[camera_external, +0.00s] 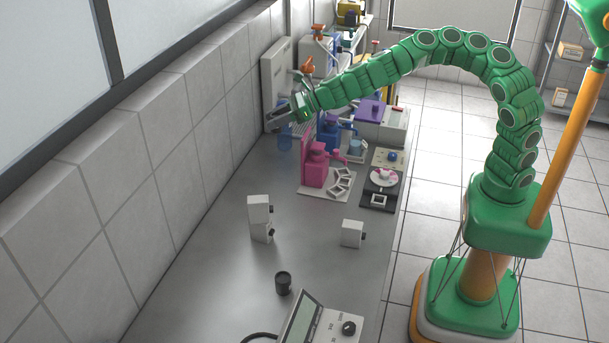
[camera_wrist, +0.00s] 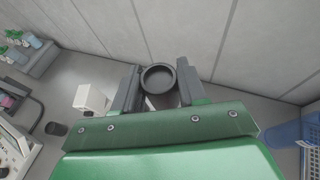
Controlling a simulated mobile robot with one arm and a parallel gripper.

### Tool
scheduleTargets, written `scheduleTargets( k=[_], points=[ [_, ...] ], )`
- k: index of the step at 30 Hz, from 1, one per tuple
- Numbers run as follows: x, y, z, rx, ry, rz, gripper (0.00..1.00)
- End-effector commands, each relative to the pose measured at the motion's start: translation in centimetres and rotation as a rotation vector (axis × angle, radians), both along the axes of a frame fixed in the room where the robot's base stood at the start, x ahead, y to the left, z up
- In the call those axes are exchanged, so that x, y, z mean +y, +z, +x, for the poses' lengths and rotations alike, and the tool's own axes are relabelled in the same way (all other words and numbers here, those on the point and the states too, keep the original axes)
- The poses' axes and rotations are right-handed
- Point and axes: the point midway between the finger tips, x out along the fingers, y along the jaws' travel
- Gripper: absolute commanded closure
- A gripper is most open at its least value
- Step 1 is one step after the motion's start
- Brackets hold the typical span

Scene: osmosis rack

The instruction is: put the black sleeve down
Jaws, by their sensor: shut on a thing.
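The black sleeve (camera_wrist: 158,69) is a dark round ring with a hollow, dark middle, seen from above in the wrist view. My gripper (camera_wrist: 158,84) has its two grey fingers on either side of it and is shut on it. In the external view my gripper (camera_external: 281,115) is over the far part of the grey bench, near the tiled wall. The sleeve cannot be made out clearly there. How high it is above the bench is hard to tell.
A second black cylinder (camera_external: 283,283) stands on the near bench. White boxes (camera_external: 259,218) and (camera_external: 352,234) stand mid-bench, with bare surface around them. A blue translucent vessel (camera_external: 285,140) is just below my gripper. Pink apparatus (camera_external: 317,168) stands to its right.

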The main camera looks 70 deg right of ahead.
Motion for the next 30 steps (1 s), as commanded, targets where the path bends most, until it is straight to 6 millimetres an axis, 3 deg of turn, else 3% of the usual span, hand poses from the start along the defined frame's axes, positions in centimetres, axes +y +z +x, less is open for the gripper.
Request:
scheduleTargets(
  k=[17,30],
  points=[
    [-0.1,0.2,4.0,-0.003,-0.264,-0.005,0.88],
    [0.0,0.2,6.0,-0.003,-0.619,0.0,0.88]
  ],
)
